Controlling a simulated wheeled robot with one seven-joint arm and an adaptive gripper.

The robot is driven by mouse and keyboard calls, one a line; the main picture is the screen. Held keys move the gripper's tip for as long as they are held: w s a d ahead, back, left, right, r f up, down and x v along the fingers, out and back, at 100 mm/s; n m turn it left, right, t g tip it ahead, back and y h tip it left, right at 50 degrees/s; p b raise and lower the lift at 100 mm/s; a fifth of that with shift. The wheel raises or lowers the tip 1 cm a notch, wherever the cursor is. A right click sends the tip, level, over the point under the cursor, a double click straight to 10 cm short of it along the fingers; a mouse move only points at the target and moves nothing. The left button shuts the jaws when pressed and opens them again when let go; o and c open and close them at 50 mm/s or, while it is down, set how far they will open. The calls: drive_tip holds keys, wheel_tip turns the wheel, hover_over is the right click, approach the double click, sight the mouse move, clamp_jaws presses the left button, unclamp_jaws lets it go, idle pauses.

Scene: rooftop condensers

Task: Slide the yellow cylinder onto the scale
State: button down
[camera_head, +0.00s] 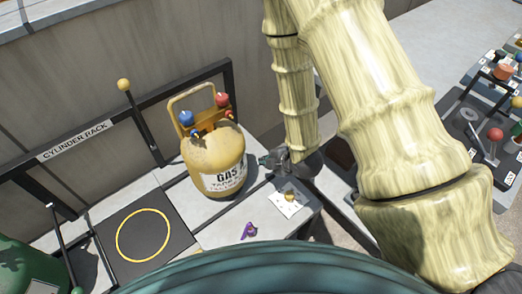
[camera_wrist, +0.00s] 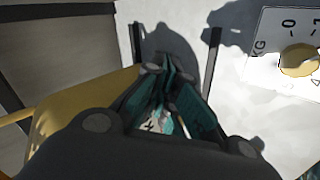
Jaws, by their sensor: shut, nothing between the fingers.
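The yellow cylinder (camera_head: 213,160) stands upright on the light bench, with a handle frame and a blue and a red valve knob on top. It also shows at the left of the wrist view (camera_wrist: 72,112). A black square plate with a yellow ring (camera_head: 143,209), which looks like the scale, lies to the left of the cylinder and is empty. My gripper (camera_head: 268,160) is low at the cylinder's right side, fingers together and empty; in the wrist view the fingers (camera_wrist: 165,75) point at the bench. I cannot tell whether it touches the cylinder.
A white card with a KG dial and yellow knob (camera_head: 289,200) lies right of the cylinder. A purple item (camera_head: 249,231) lies in front. A black rack rail with a yellow-knobbed lever (camera_head: 124,86) runs behind. A green tank (camera_head: 30,262) stands at far left.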

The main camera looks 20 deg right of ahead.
drive_tip(key=w+a+r+n+t+b, duration=0.1)
drive_tip(key=w+r+n, duration=0.2)
drive_tip(key=w+n, duration=0.1)
drive_tip(key=w+a+f+y+b, duration=0.1)
drive_tip(key=w+a+f+b, duration=0.3)
drive_tip(key=w+f, duration=0.3)
drive_tip(key=shift+w+a+f+b, duration=0.25)
drive_tip(key=shift+w+a+b, duration=0.05)
drive_tip(key=shift+a, duration=0.35)
idle(0.4)
drive_tip(key=shift+s+a, duration=0.1)
idle(0.4)
drive_tip(key=s+a, duration=0.2)
drive_tip(key=a, duration=0.1)
drive_tip(key=shift+s+a+r, duration=0.1)
idle(0.9)
drive_tip(key=shift+s+a, duration=0.1)
drive_tip(key=shift+a, duration=0.05)
